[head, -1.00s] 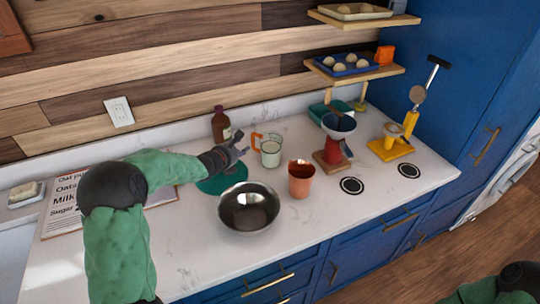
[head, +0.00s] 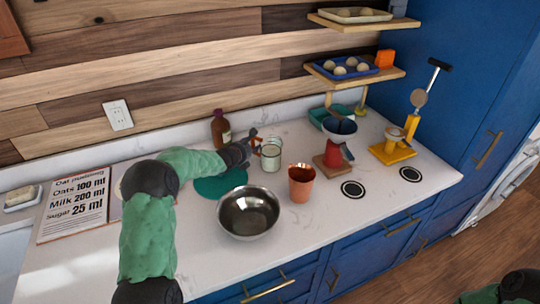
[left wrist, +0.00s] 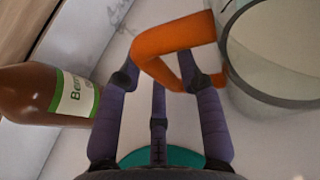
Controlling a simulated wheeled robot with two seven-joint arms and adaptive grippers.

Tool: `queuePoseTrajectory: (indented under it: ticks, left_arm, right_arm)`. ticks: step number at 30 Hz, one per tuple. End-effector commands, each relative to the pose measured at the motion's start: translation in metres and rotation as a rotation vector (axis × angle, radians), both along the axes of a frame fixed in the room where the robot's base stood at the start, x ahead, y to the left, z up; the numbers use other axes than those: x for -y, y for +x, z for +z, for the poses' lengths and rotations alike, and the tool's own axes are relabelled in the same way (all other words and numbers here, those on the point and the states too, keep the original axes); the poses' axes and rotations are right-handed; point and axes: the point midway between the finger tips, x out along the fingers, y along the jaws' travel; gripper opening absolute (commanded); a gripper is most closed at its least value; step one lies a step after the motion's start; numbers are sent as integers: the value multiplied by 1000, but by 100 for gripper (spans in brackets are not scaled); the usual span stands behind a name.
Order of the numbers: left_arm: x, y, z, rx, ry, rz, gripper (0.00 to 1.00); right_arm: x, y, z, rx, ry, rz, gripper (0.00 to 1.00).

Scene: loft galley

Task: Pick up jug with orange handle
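The jug (head: 271,157) is a clear cup-like vessel with an orange handle, upright on the white counter. In the left wrist view its body (left wrist: 275,50) is at the right and its orange handle (left wrist: 172,42) reaches toward my fingers. My left gripper (head: 255,142) is at the handle side of the jug. In the left wrist view the fingers of my left gripper (left wrist: 160,80) are apart, with the handle between or just above their tips; contact cannot be told. My right gripper is out of view; only part of my right arm shows at the lower right.
A brown bottle (head: 220,128) stands close behind my left gripper. A teal mat (head: 220,186), a metal bowl (head: 248,212) and a copper cup (head: 301,183) are nearby. A recipe board (head: 75,205) lies at left.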

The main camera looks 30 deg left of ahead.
Motion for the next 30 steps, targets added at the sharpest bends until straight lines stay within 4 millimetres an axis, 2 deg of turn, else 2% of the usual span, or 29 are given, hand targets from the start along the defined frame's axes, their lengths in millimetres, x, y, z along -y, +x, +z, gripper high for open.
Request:
queuePoseTrajectory:
  ticks: [10, 14, 25, 30]
  left_arm:
    - [0, 4, -2, -1, 0, 0, 37]
    - [0, 4, -2, -1, 0, 0, 0]
    - [-1, 5, 2, 4, 1, 1, 0]
    - [-1, 5, 20, 6, 2, 1, 0]
  right_arm:
    - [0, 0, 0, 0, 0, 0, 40]
    - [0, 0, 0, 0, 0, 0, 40]
    - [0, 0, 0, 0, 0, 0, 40]
    - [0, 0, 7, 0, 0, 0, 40]
